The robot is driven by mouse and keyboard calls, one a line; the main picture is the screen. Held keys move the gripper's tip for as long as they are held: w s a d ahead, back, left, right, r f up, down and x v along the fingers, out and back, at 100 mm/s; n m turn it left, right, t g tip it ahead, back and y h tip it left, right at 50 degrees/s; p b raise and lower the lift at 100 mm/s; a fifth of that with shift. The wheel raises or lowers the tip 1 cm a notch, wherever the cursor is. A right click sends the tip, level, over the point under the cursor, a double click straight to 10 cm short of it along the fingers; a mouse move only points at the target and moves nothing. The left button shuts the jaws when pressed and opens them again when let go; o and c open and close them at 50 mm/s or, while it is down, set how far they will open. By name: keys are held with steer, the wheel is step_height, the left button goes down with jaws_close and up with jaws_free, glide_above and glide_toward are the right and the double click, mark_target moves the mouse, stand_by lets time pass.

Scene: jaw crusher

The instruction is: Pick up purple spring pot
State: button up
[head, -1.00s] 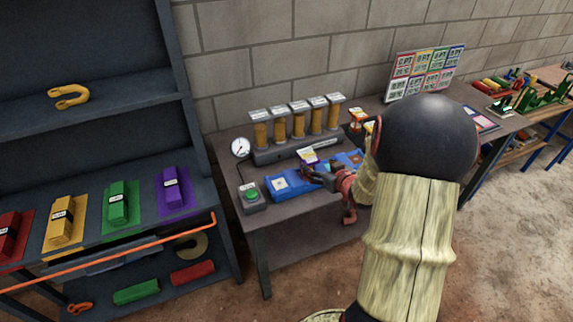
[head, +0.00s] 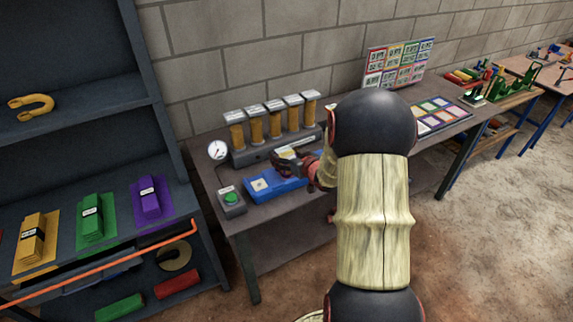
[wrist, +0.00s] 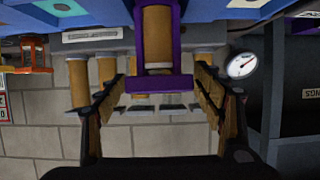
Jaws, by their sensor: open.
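The purple spring pot (wrist: 160,85) has a purple frame around a tan cylinder. In the wrist view, which is upside down, it stands between the two fingers. My gripper (wrist: 160,78) is open, one finger on each side of the pot, with a visible gap on both sides. In the head view my gripper (head: 287,163) is at the blue tray (head: 262,188) on the bench, and it largely hides the pot there. Contact between fingers and pot cannot be made out.
Behind the tray stands a grey rack with several tan cylinders (head: 275,125) and a dial gauge (head: 217,150). A green-button box (head: 231,200) stands at the bench's left. A shelf (head: 75,205) with coloured blocks is further left.

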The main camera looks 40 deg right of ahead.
steer(key=shift+c, duration=0.3)
steer(key=c, duration=1.4)
